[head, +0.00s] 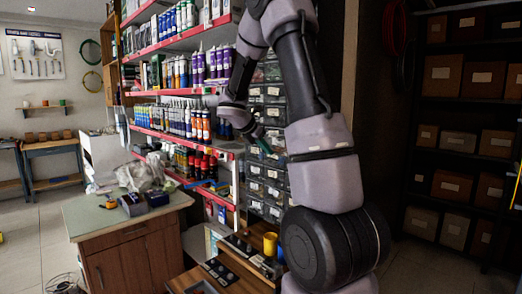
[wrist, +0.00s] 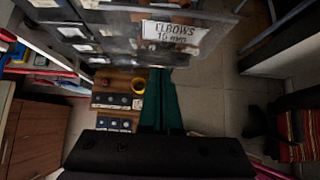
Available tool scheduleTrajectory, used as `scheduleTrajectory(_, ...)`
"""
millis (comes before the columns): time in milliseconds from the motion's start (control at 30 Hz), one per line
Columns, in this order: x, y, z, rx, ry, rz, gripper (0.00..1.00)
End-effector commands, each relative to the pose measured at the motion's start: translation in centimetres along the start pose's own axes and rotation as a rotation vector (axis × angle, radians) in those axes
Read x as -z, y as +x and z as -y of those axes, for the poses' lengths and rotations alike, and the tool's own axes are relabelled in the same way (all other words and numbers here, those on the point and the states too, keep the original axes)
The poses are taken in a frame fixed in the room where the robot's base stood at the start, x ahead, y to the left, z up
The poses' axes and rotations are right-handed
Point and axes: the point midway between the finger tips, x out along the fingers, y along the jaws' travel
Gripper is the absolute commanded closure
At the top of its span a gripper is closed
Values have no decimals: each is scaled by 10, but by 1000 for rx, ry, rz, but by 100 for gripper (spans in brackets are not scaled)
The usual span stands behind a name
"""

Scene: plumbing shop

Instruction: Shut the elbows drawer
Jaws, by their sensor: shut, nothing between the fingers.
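The elbows drawer (wrist: 215,38) is a clear drawer with a white label reading "ELBOWS 15 mm" at the top of the wrist view. Its front seems to stand out from the other drawer fronts; how far cannot be told. My gripper (wrist: 161,76) has green fingers, shut together and empty, pointing up towards the drawer front just below the label. Whether they touch it is unclear. In the head view my gripper (head: 263,144) is beside the drawer cabinet (head: 273,190), and my arm hides much of that cabinet, including the elbows drawer.
Shelves of tubes and bottles (head: 180,120) stand left of the cabinet. A low wooden bench with a yellow cup (head: 270,243) is below. A wooden counter (head: 135,245) stands at left, and dark shelves with boxes (head: 455,140) at right. Floor shows between counter and far benches.

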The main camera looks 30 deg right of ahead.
Motion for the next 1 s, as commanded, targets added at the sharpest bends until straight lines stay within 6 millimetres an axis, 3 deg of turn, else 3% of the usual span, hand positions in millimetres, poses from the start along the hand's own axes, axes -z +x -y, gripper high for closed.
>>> scheduleTrajectory(467, -8, 9, 0, 3, 4, 0, 100)
scheduleTrajectory(800, -74, 75, 1, 5, 4, 0, 100)
scheduleTrajectory(1000, -98, 99, 0, 2, 2, -1, 100)
